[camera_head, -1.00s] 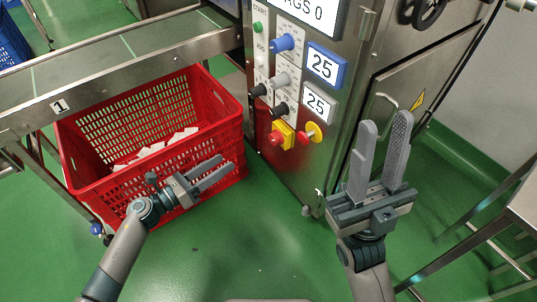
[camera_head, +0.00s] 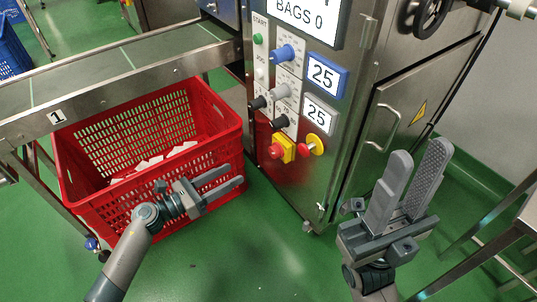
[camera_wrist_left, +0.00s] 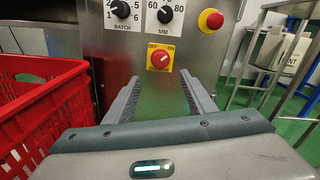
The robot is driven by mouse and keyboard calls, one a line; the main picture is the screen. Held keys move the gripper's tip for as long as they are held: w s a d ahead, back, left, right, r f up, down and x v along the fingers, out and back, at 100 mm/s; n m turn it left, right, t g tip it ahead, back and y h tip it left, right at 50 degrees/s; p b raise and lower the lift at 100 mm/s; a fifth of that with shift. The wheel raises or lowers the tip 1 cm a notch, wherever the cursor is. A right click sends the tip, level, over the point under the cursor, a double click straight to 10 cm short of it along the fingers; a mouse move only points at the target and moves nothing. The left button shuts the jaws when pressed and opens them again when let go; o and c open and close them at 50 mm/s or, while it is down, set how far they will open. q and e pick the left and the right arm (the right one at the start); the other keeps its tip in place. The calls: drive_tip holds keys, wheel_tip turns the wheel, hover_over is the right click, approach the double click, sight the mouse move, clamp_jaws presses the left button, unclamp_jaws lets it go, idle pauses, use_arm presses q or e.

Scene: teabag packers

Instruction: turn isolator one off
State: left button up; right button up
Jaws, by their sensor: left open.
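The isolator, a red rotary knob on a yellow plate (camera_head: 281,149), is on the lower front of the steel machine. The left wrist view shows this knob (camera_wrist_left: 160,59) straight ahead, with OFF and ON printed above it. Its exact pointer angle is hard to tell. My left gripper (camera_head: 237,175) is open and empty, below and left of the knob and apart from it. In the left wrist view its two fingers (camera_wrist_left: 160,85) lie on either side below the knob. My right gripper (camera_head: 419,150) is open and empty, in front of the machine's lower door.
A red emergency button on a round yellow base (camera_head: 312,145) sits right of the isolator. Black dials (camera_head: 280,122) are above it. A steel table frame (camera_head: 490,235) is at right.

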sight(272, 153)
use_arm(q)
drive_tip(key=b+x, duration=0.2)
drive_tip(key=x, duration=1.2)
drive_tip(key=shift+w+d+f, duration=0.1)
drive_tip(key=shift+w+d, duration=0.15)
drive_tip(key=shift+d, duration=0.1)
drive_tip(key=shift+c, duration=0.3)
drive_tip(key=c, duration=1)
